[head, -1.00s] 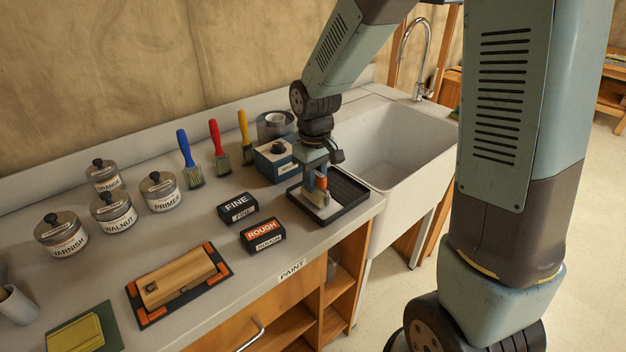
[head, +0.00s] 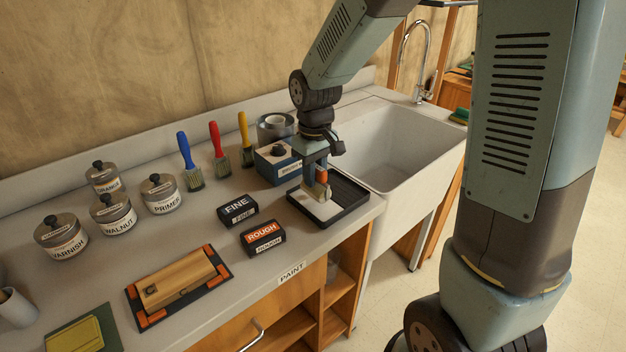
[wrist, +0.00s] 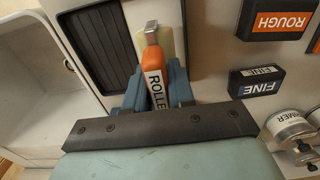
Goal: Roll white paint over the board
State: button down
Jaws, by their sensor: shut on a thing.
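My gripper (head: 317,184) is shut on the orange handle of the paint roller (head: 321,177), over the black paint tray (head: 362,191) beside the sink. In the wrist view the handle (wrist: 154,72) reads "ROLLE" and sits between the blue fingers (wrist: 153,92). A cream-white part shows behind its metal end. White paint (head: 325,208) shows in the tray's near left part; I cannot tell whether the roller touches it. The tray's dark ribbed floor (wrist: 95,45) is in the wrist view. The bare wooden board (head: 178,279) lies in an orange-cornered black holder at the front left.
FINE (head: 237,210) and ROUGH (head: 263,238) blocks stand between tray and board. Lidded tins (head: 160,194), three upright brushes (head: 219,150) and a blue box (head: 278,162) stand behind. The sink (head: 390,145) is at the right. A green mat (head: 80,335) lies at the front left.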

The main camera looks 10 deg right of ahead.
jog(key=shift+r, duration=2.25)
